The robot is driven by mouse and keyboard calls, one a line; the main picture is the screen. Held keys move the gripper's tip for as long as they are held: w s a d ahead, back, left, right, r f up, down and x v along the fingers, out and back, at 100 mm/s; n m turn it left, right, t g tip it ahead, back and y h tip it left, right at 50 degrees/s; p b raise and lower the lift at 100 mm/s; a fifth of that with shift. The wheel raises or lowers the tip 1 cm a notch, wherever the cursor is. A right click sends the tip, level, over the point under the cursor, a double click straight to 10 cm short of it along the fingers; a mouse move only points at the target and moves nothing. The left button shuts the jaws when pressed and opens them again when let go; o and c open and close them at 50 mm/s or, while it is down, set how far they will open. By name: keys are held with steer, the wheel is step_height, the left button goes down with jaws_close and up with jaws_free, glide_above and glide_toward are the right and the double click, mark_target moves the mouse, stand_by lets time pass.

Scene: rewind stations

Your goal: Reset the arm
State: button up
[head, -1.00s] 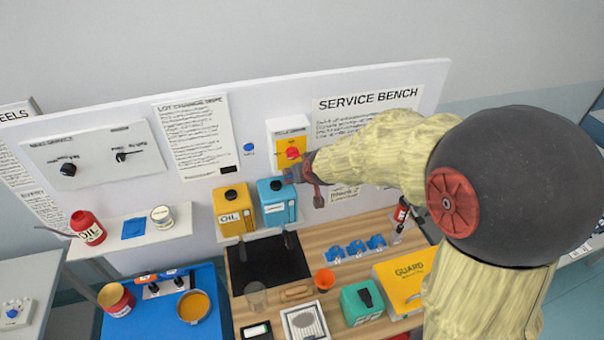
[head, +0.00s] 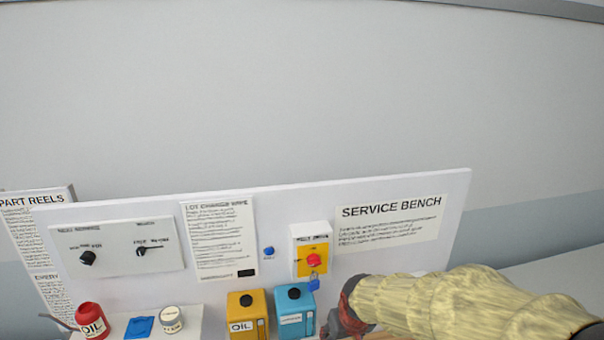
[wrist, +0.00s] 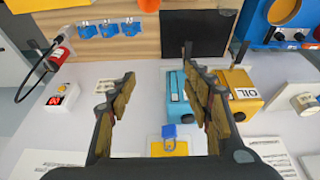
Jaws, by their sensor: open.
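My arm reaches in from the lower right of the head view, in a pale yellow sleeve. My gripper (head: 347,310) is at the bottom of that view, below and right of the yellow switch plate (head: 301,258) with its red knob (head: 314,260). A blue padlock (head: 313,284) hangs below the knob. The padlock (wrist: 169,131) and yellow plate (wrist: 177,148) show between the finger bases there. The fingertips are not clear in the head view.
The yellow oil can (head: 247,318) and blue can (head: 296,318) stand below the panel, close to my gripper. The wrist view shows the blue can (wrist: 176,92), blue clips (wrist: 109,30) on the wooden bench, a black mat (wrist: 193,33) and a red bottle (wrist: 60,55).

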steer(key=s+d+f+b, duration=0.3)
steer(key=s+f+b, duration=0.1)
steer(key=s+b, duration=0.3)
steer(key=s+d+f+m+t+b, duration=0.1)
steer(key=s+d+f+b, duration=0.2)
steer(key=b, duration=0.8)
steer(key=s+d+f+m+b, duration=0.1)
steer(key=s+d+f+b, duration=0.2)
steer(key=s+f+b, duration=0.4)
steer(key=s+b, duration=0.3)
steer(key=s, duration=0.2)
steer(key=shift+f+t+h, duration=0.15)
steer(key=shift+t+h, duration=0.15)
steer(key=shift+s, duration=0.1)
steer(key=shift+c, duration=0.9)
